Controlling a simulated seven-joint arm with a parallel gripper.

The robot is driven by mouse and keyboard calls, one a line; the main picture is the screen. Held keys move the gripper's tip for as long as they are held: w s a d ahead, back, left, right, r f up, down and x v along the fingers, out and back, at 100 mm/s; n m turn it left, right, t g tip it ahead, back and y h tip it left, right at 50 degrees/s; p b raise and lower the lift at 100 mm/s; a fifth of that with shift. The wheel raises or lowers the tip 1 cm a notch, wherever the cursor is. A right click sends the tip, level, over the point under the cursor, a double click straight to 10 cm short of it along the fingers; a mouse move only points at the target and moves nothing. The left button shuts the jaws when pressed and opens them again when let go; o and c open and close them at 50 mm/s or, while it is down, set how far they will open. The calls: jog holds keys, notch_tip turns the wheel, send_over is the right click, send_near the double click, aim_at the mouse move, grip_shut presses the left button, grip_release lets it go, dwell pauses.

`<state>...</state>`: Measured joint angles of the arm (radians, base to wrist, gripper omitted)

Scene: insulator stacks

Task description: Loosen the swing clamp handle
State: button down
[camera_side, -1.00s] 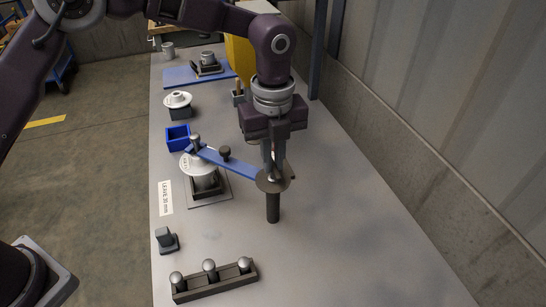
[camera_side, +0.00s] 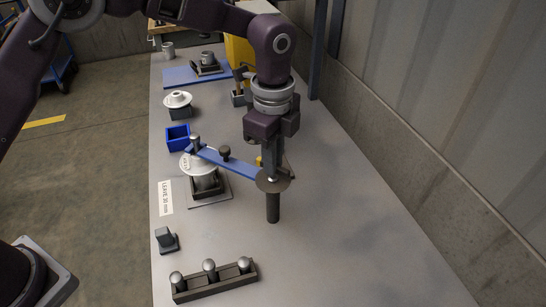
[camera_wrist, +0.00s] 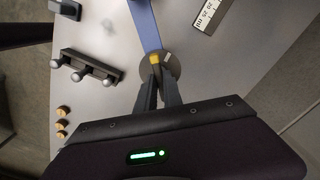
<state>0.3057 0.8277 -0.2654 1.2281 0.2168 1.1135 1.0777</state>
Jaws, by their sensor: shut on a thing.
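The swing clamp has a blue arm (camera_side: 228,163) on a dark upright post (camera_side: 273,207), with a grey round disc (camera_side: 274,181) at its top. My gripper (camera_wrist: 157,72) points down over the disc and is shut on the handle. My fingers hide most of the handle.
A dark rail with silver knobs (camera_side: 215,283) lies at the near end. A blue bin (camera_side: 178,138), another white insulator (camera_side: 178,99) and a LEAVE label (camera_side: 165,198) lie along the left edge.

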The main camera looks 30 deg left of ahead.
jog(key=n, duration=0.5)
jog(key=shift+n, duration=0.3)
jog(key=n, duration=0.4)
jog(key=shift+r+n, duration=0.1)
jog(key=shift+n, duration=0.6)
jog(key=c, duration=1.5)
grip_release()
notch_tip(320, 180, up, 6)
jog(key=shift+r, duration=0.5)
